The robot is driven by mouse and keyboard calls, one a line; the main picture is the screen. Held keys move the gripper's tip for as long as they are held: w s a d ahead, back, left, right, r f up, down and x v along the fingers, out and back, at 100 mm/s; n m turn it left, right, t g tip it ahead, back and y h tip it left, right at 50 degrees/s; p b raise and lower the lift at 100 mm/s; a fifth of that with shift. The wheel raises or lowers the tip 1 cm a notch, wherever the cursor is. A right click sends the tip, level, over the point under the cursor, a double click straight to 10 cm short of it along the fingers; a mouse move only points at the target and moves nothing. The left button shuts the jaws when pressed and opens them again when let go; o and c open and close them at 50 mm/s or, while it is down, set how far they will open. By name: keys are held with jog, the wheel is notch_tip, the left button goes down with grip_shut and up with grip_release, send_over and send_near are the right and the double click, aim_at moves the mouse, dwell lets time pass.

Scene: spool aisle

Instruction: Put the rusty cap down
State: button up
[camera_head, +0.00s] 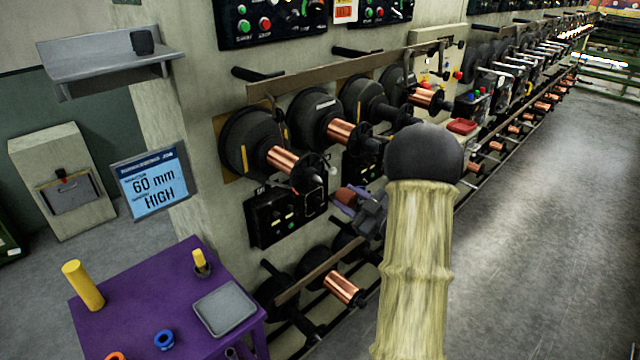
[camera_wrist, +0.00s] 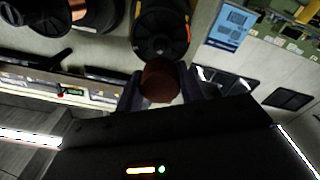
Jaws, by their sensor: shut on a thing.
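The rusty cap (camera_wrist: 160,81) is a reddish-brown round piece held between the two dark fingers of my gripper (camera_wrist: 160,92) in the wrist view. In the head view the cap (camera_head: 346,196) is small, and my gripper (camera_head: 352,203) is shut on it. The gripper is in front of the spool machine, between the upper and lower spool rows, and the cap is off any surface that I can make out. Part of the gripper is hidden behind my arm.
A purple table (camera_head: 125,290) at lower left bears a grey tray (camera_head: 225,307), a yellow cylinder (camera_head: 83,286), a blue ring (camera_head: 164,340) and small parts. A grey wall shelf (camera_head: 85,52) bears a dark cup (camera_head: 143,41). A blue sign (camera_head: 152,180) reads "60 mm HIGH". Copper spools (camera_head: 340,132) line the machine.

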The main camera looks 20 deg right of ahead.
jog(key=a+f+m+h, duration=0.2)
jog(key=a+f+h, duration=0.1)
jog(key=a+f, duration=0.7)
jog(key=s+a+f+m+t+h, duration=0.1)
jog(key=a+f+m+h, duration=0.1)
jog(key=a+f, duration=0.8)
jog(key=shift+s+a+f+h, duration=0.25)
jog(key=shift+f+h, duration=0.35)
jog(key=shift+f, duration=3.25)
jog(key=shift+d, duration=0.1)
